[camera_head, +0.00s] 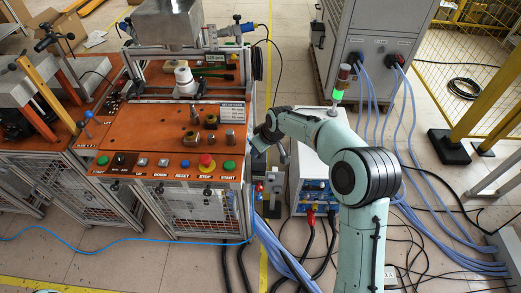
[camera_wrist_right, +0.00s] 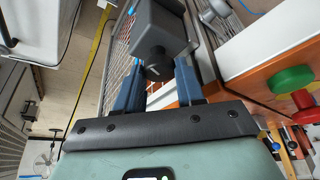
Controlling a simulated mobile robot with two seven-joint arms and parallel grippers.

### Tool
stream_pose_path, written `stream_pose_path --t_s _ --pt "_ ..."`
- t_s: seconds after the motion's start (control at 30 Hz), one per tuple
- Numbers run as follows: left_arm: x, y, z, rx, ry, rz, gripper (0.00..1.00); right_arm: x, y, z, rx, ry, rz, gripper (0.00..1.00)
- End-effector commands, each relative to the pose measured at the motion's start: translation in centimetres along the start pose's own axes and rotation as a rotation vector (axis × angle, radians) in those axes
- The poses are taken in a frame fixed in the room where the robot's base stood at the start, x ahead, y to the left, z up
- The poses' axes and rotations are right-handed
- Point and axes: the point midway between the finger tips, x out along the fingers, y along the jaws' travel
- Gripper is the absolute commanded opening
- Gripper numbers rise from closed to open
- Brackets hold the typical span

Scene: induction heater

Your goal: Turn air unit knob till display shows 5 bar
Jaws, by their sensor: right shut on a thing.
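My right gripper (camera_head: 266,143) is at the right side of the orange-topped workstation, low beside its edge. In the right wrist view, its two blue fingers (camera_wrist_right: 158,88) are on either side of the lower end of a dark grey, block-shaped air unit (camera_wrist_right: 160,30). I cannot make out the display or a pressure reading in either view. In the head view, the hand hides the knob. My left gripper is not in view.
A white box unit (camera_head: 312,165) with a signal lamp (camera_head: 341,80) stands right. Cables (camera_head: 280,250) cover the floor below.

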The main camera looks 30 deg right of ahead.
Motion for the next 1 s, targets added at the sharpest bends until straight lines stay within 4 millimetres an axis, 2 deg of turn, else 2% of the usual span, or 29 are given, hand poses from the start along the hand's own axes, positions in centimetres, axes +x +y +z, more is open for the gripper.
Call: stream_pose_path --t_s 1.0 --pt "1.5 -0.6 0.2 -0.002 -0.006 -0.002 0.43 0.1 -0.6 -0.2 0.873 -0.004 0.365 0.07"
